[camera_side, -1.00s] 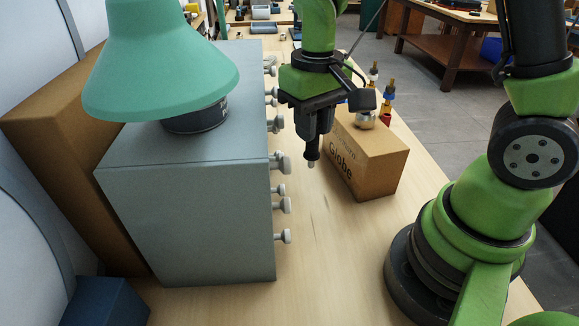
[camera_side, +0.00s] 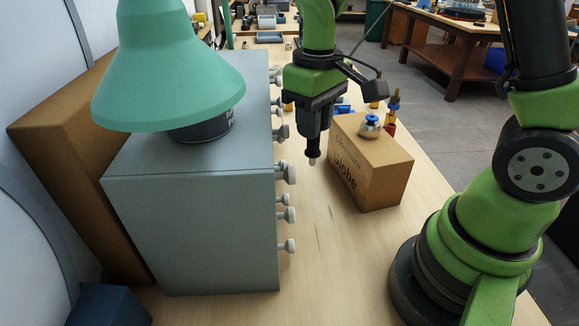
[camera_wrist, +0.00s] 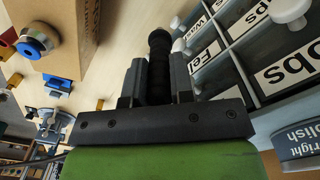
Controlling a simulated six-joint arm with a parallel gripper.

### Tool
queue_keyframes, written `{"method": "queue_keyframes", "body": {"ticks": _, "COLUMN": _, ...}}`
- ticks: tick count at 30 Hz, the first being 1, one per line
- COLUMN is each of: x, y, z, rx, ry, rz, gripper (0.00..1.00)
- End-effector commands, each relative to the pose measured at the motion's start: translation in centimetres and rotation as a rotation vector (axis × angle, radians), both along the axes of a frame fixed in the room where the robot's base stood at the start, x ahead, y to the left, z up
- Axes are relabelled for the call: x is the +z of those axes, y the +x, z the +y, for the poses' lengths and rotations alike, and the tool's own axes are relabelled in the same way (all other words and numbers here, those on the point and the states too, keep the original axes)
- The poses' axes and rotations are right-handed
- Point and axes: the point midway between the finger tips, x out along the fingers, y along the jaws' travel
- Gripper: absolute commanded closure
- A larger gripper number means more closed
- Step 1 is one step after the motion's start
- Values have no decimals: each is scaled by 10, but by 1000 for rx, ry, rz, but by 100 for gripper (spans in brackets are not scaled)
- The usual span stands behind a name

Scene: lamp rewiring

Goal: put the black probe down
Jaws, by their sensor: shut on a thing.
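My gripper (camera_side: 314,138) is shut on the black probe (camera_side: 313,152) and holds it upright, tip down, in the gap between the grey drawer cabinet and the cardboard box. A short pale tip shows below the black body. In the wrist view the black probe (camera_wrist: 160,65) sits between the two dark fingers of my gripper (camera_wrist: 161,80). The probe's tip looks to be above the wooden bench (camera_side: 325,265), apart from it; the exact height is hard to tell.
The grey cabinet (camera_side: 190,225) with pale knobs stands left, with a green lamp shade (camera_side: 165,75) above it. A cardboard box (camera_side: 385,175) stands right, with a blue-topped metal piece (camera_side: 370,125) on it. Bare bench lies in front, between cabinet and my arm base.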

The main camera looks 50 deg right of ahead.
Motion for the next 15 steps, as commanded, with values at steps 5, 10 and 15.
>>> {"method": "queue_keyframes", "body": {"ticks": 5, "x": 26, "y": 1, "z": 0, "rx": -1, "ry": 0, "rz": -8, "gripper": 100}}
{"method": "queue_keyframes", "body": {"ticks": 10, "x": 48, "y": 6, "z": -4, "rx": -21, "ry": -1, "rz": -3, "gripper": 100}}
{"method": "queue_keyframes", "body": {"ticks": 15, "x": 49, "y": 33, "z": -26, "rx": -122, "ry": -3, "rz": 0, "gripper": 100}}
